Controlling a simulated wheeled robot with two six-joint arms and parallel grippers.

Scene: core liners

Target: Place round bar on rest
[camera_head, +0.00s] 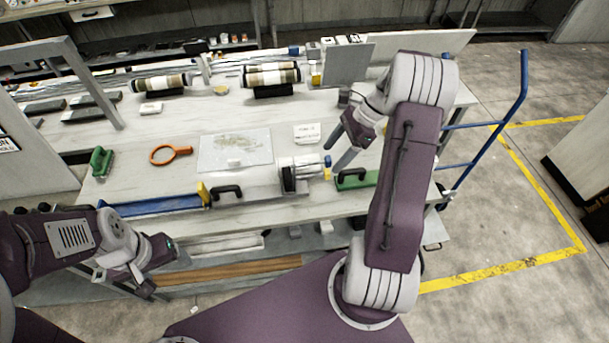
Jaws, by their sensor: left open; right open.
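Two banded cylinders, one at back left (172,82) and one further right (285,74), lie level on black rests (272,91). My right gripper (343,148) is open and empty above the bench, right of the metal block. My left gripper (143,284) is low at the left, in front of the bench edge; it is open and its fingertips are small in view.
A grey upright panel (347,64) stands at the back. A blue-railed cart (523,85) is at the right.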

